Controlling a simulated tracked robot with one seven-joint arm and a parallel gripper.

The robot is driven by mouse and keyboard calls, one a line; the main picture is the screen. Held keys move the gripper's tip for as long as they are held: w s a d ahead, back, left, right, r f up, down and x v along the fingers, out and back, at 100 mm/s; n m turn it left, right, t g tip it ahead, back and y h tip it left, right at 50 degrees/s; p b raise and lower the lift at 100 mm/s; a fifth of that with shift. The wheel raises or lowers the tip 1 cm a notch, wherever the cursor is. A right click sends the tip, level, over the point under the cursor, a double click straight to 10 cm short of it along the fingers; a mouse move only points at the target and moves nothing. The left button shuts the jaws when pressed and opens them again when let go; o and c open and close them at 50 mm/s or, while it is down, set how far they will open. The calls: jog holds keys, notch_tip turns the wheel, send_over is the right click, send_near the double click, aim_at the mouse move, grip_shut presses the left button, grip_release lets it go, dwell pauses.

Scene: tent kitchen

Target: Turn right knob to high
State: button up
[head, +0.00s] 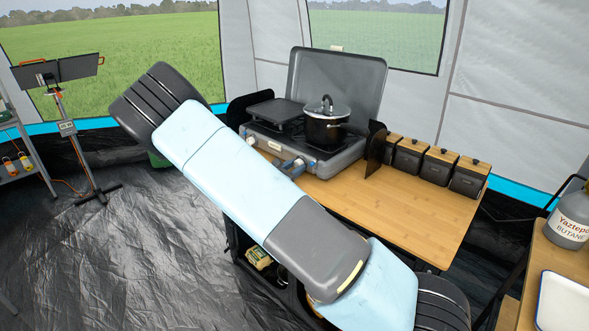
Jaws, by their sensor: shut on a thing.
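The grey camping stove (335,165) stands on the wooden table with its lid raised. A small blue and grey part (291,166) shows at its front edge, just above my arm. I cannot tell whether this is the right knob or something else. My arm crosses in front of the stove's front, from lower right to upper left, and hides part of the knob panel. The right knob's setting cannot be read.
A dark pot with a lid (325,123) stands on the stove's right burner. Several grey containers with wooden lids (410,157) line the table's back right. The wooden table (420,212) is bare in front of them. A butane bottle (570,220) and white tray (563,303) are at right.

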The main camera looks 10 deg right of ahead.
jog(key=o, duration=1)
jog(key=shift+o, duration=0.2)
jog(key=v, duration=1.3)
jog(key=shift+a, duration=0.35)
jog(key=shift+s, duration=0.15)
jog(key=s+d+r+m+g+y, duration=0.6)
jog(key=s+d+r+m+g, duration=0.5)
jog(key=s+d+r+m, duration=0.3)
jog(key=s+r+m+t+y, duration=0.2)
jog(key=s+r+m+y, duration=0.2)
jog(key=s+r, duration=0.3)
jog(key=s+r+m+t+y, duration=0.3)
jog(key=s+r, duration=0.4)
jog(key=s, duration=0.4)
jog(key=m+y, duration=0.1)
jog(key=m, duration=0.1)
jog(key=shift+s+m+t+y, duration=0.3)
jog(key=shift+s, duration=0.1)
